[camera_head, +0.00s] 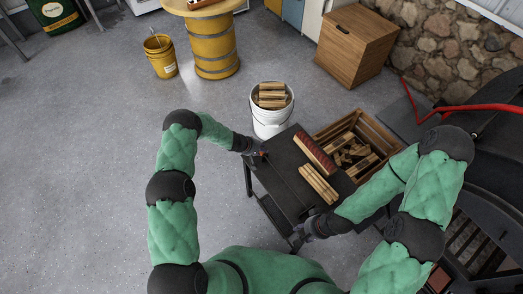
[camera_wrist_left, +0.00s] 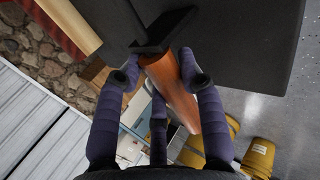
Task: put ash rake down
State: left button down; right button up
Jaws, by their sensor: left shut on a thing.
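The ash rake shows in the left wrist view as an orange-brown wooden handle (camera_wrist_left: 172,88) with a dark metal part (camera_wrist_left: 160,32) at its far end. My left gripper (camera_wrist_left: 160,85) is shut on the handle, with its dark fingers around it. In the head view my left gripper (camera_head: 259,154) is at the left edge of the black table (camera_head: 287,170); the rake is hard to make out there. I cannot tell whether the rake touches the table top. My right gripper (camera_head: 304,230) is low at the table's near edge; its fingers are too small and dark to read.
A red-brown block (camera_head: 314,152) and pale wood sticks (camera_head: 319,184) lie on the table's right part. A wood crate (camera_head: 325,130) stands behind it and a white bucket of wood (camera_head: 271,122) at its far left. The black stove (camera_head: 492,150) is at right.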

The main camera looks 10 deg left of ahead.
pick_arm(q)
jog(key=c, duration=0.8)
grip_release()
jog(key=shift+f, duration=0.1)
jog(key=shift+o, duration=0.2)
jog(key=shift+r, duration=0.25)
jog(key=p+v, duration=0.3)
jog(key=v, duration=0.8)
jog(key=s+d+m+g, duration=0.2)
jog(key=s+d+m, duration=0.1)
jog(key=s, duration=1.3)
jog(key=s+d+m+g+y, duration=0.1)
jog(key=s+d, duration=0.4)
jog(key=s, duration=1.1)
jog(key=m+g, duration=0.1)
jog(key=m, duration=0.1)
jog(key=shift+r+m+g, duration=0.3)
jog(key=shift+m, duration=0.1)
